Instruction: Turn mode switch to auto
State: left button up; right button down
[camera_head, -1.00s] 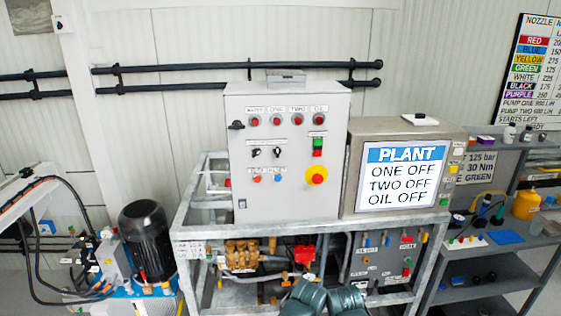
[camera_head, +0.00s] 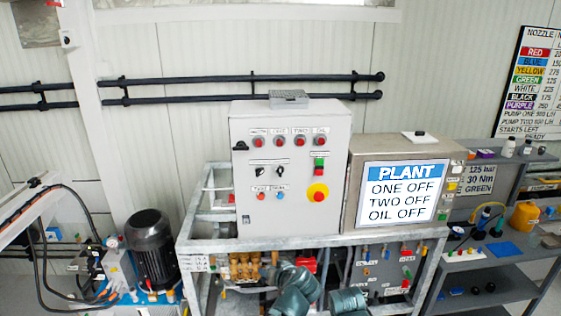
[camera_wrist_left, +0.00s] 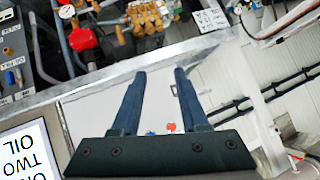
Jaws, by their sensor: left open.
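The grey control cabinet (camera_head: 300,215) stands on the metal frame in the head view. Two small black rotary switches (camera_head: 270,170) sit below its row of red lamps; their labels are too small to read, so I cannot tell which is the mode switch. A black handle (camera_head: 241,146) is at its upper left edge. My left gripper (camera_wrist_left: 160,71) is open and empty in the left wrist view, with a pale surface and a red and a blue button (camera_wrist_left: 171,127) showing between its fingers. The rotary switches are not clear there. My right gripper is not in view.
A sign box (camera_head: 403,195) reading PLANT, ONE OFF, TWO OFF, OIL OFF stands right of the cabinet. Below are brass pump parts (camera_head: 245,266) and pipes in the frame. A black motor (camera_head: 150,245) is at left, grey shelves (camera_head: 500,265) at right.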

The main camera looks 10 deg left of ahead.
pick_arm(q)
jog(key=w+r+n+t+p, duration=0.1)
jog(key=w+r+t+p, duration=0.35)
jog(key=r, duration=0.75)
jog(key=t+h, duration=0.1)
jog(key=t, duration=0.3)
send_near(280, 172)
jog(key=shift+m, duration=0.4)
jog(key=x, duration=0.9)
jog(key=shift+p, duration=0.35)
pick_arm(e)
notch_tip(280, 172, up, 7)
pick_arm(q)
jog(key=shift+c, duration=0.3)
grip_shut()
